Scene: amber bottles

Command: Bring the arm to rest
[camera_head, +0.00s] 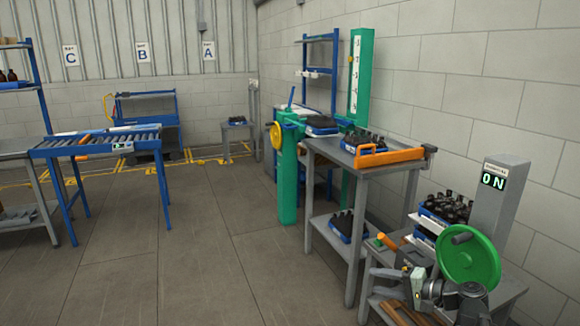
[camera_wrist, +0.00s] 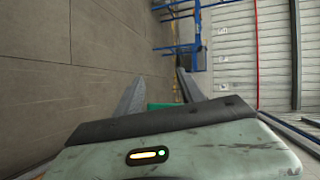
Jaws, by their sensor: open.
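My gripper (camera_wrist: 160,90) shows in the wrist view as two grey fingers standing apart, with nothing held between them. Its pale green body with a small lit indicator fills the bottom of that view. A bit of green shows behind the fingers, too covered to name. The wrist view is turned sideways, with floor on the left and wall on the right. In the head view my arm (camera_head: 420,288) is folded at the lower right, in front of a green handwheel (camera_head: 468,259). I cannot tell there whether it touches anything.
A grey post reading "ON" (camera_head: 496,205) and a crate of dark bottles (camera_head: 446,208) stand close by my arm. A grey table (camera_head: 340,156) bears an orange bar (camera_head: 390,158) and more bottles. A roller conveyor (camera_head: 95,143) stands left. The middle floor (camera_head: 190,235) is clear.

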